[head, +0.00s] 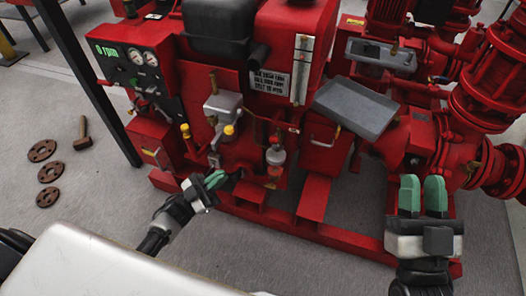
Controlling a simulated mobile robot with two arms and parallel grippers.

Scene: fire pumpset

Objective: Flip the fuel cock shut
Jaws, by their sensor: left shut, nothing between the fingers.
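The red pumpset's engine stands ahead of me. Below its red tank (287,60) hangs a small filter with a pale bowl (275,157). A small fitting (292,129) sits just above and right of this filter and may be the fuel cock. It is too small to tell its lever position. My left gripper (216,179), with green fingertips, is shut and empty, low in front of the engine, left of and below the filter. My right gripper (422,194) points up at the lower right, in front of the pump side, apart from the filter.
A grey tray (355,107) is mounted right of the tank. A gauge panel (135,65) and yellow-capped fittings (229,130) are on the left. The red base frame (315,199) runs along the front. A hammer (83,134) and rusty flanges (48,172) lie on the floor.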

